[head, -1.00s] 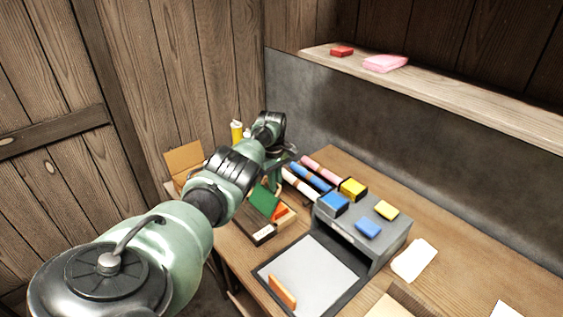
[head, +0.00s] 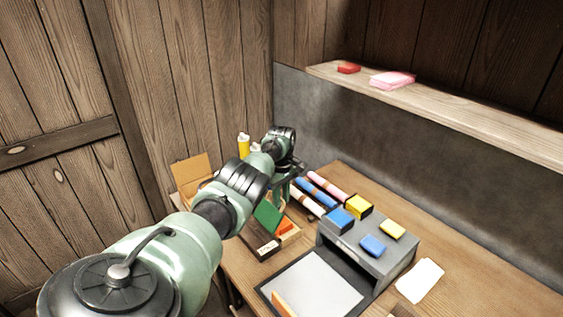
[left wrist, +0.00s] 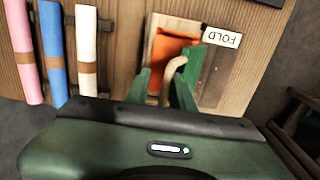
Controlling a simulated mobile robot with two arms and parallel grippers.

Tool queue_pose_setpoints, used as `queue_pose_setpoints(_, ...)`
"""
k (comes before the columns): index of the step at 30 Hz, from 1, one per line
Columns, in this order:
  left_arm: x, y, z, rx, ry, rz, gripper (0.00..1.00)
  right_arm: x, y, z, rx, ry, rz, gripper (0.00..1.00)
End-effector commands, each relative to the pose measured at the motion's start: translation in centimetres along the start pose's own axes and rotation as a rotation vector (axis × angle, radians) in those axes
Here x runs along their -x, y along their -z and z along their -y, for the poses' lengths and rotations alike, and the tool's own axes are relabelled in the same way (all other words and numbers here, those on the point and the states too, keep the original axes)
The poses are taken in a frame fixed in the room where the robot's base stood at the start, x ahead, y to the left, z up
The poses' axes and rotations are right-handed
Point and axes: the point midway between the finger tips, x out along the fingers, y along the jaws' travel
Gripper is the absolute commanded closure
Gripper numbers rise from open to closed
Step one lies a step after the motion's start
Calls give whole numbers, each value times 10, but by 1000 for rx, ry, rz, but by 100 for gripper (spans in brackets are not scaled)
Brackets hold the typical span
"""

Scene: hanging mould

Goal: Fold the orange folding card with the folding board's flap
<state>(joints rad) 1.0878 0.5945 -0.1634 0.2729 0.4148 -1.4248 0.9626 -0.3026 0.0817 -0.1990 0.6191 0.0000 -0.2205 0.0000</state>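The folding board (head: 262,247) lies on the bench, and its FOLD label shows in the left wrist view (left wrist: 222,37). Its green flap (head: 268,216) stands tilted up. The orange folding card (head: 288,228) lies beside the flap on the board; it also shows in the left wrist view (left wrist: 172,52), partly hidden by the flap's curved tan handle (left wrist: 172,70). My left gripper (left wrist: 163,85) is over the board, fingers apart, with the handle's end close to the right finger; whether they touch I cannot tell. My right gripper is in neither view.
Pink, blue and white rolls (head: 320,187) lie behind the board. A grey stand (head: 375,258) with blue and yellow blocks is to the right, with a white pad in a dark frame (head: 315,285) before it. An open cardboard box (head: 192,172) stands at left.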

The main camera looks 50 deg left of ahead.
Motion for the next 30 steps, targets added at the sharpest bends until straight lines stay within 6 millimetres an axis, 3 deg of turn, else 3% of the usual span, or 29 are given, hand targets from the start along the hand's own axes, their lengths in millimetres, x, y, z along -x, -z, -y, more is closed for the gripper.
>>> queue_pose_setpoints(2, 2, -2, 5, 2, 15, 6, 68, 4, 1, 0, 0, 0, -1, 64)
queue_pose_setpoints(6, 27, -1, 3, 1, 11, 3, 68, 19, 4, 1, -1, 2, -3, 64)
queue_pose_setpoints(15, 69, 0, -1, 1, 1, -1, 68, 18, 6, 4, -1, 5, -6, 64)
queue_pose_setpoints(30, 78, -1, -1, 0, 0, -1, 68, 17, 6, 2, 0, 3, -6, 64)
